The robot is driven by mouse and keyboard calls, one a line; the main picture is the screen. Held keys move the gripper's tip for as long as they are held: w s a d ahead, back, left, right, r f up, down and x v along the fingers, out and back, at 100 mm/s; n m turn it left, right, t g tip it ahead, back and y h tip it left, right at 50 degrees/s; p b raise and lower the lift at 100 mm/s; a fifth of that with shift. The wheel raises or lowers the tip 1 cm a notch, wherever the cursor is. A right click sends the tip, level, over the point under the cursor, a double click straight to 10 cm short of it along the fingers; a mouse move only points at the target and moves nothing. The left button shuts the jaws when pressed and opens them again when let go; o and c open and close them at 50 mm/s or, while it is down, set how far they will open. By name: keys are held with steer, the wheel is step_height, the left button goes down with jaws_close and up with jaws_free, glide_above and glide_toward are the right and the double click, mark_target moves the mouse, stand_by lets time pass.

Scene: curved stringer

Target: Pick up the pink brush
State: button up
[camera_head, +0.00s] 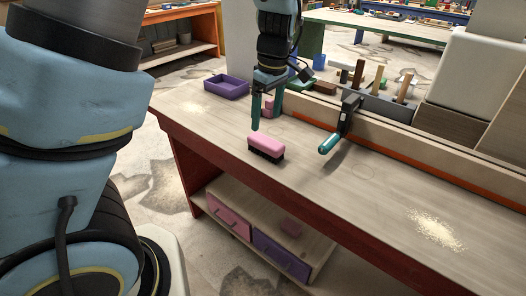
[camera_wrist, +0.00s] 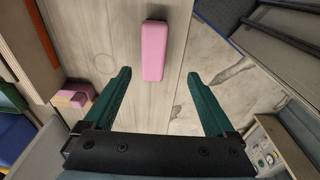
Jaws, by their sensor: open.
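The pink brush (camera_head: 266,147) lies on the workbench near its front edge, with its pink back up and dark bristles down. In the wrist view the pink brush (camera_wrist: 154,51) shows as a pink block beyond the fingertips, roughly between their lines. My gripper (camera_head: 266,113) hangs above the bench, just behind and above the brush in the head view. In the wrist view my gripper (camera_wrist: 158,73) has its two green fingers wide apart with nothing between them.
A purple tray (camera_head: 227,87) sits at the bench's far left end. A clamp with a teal handle (camera_head: 329,143) stands right of the brush. A pink block (camera_wrist: 72,98) lies left of my gripper. Sawdust (camera_head: 436,230) lies at right. The bench between clamp and sawdust is clear.

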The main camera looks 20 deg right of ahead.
mark_target(266, 140)
steer(key=shift+s+d+f, duration=0.15)
steer(key=shift+d+f, duration=0.05)
steer(key=shift+d, duration=0.1)
steer(key=f, duration=0.5)
steer(key=shift+w+a+p, duration=0.1)
steer(key=shift+w+p, duration=0.2)
steer(key=shift+p, duration=0.05)
steer(key=shift+w+f+p, duration=0.2)
steer(key=shift+f+p, duration=0.1)
steer(key=shift+f, duration=0.6)
steer(key=shift+w+f+p, duration=0.25)
steer(key=shift+f, duration=0.65)
steer(key=shift+w+f+p, duration=0.2)
steer(key=shift+f+p, duration=0.1)
steer(key=shift+f, duration=0.6)
jaws_close()
